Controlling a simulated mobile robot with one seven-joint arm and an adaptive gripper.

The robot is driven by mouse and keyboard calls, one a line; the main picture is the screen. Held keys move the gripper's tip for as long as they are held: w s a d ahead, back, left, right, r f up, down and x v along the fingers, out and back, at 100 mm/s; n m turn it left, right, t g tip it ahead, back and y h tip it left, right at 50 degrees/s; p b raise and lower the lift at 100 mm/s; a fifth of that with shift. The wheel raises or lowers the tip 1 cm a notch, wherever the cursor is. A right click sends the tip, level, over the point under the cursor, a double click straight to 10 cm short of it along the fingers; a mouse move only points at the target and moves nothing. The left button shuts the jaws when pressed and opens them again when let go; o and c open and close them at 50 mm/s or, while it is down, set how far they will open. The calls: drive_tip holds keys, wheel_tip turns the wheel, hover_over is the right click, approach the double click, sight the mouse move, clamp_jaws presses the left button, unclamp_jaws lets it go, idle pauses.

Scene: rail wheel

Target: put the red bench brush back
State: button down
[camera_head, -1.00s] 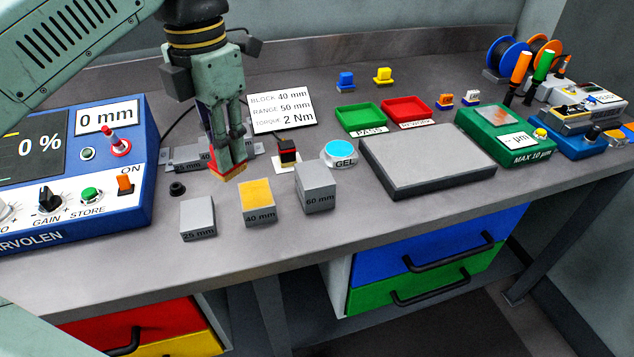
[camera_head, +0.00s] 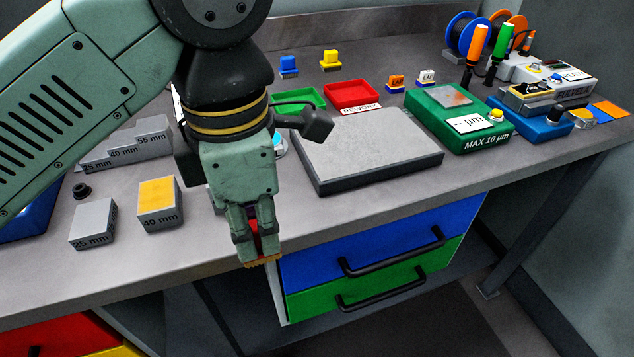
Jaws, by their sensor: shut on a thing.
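My gripper (camera_head: 256,240) is shut on the red bench brush (camera_head: 262,250). Only a bit of red between the fingers and the tan bristles below them show; the fingers hide the rest. The brush is held bristles down in front of the bench's front edge, in line with the left end of the blue drawer (camera_head: 390,245). I cannot tell its exact height or whether it touches anything.
The grey plate (camera_head: 375,145) lies right of my gripper. Blocks marked 25 mm (camera_head: 93,223) and 40 mm (camera_head: 159,204) stand to the left. The green drawer (camera_head: 370,280) is closed under the closed blue one. My arm hides the middle of the bench.

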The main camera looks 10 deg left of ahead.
drive_tip(key=w+a, duration=0.1)
drive_tip(key=w, duration=0.4)
drive_tip(key=w+a+f, duration=0.1)
drive_tip(key=w, duration=0.4)
drive_tip(key=w+a+p, duration=0.1)
drive_tip(key=w, duration=0.4)
drive_tip(key=shift+w+f, duration=0.2)
drive_tip(key=shift+f, duration=0.05)
wheel_tip(320, 180, down, 4)
drive_tip(key=shift+r+b, duration=0.2)
drive_tip(key=shift+b, duration=1)
drive_tip(key=shift+f, duration=0.2)
drive_tip(key=c, duration=1.5)
unclamp_jaws()
wheel_tip(320, 180, up, 12)
drive_tip(key=p, duration=0.7)
drive_tip(key=shift+r, duration=0.2)
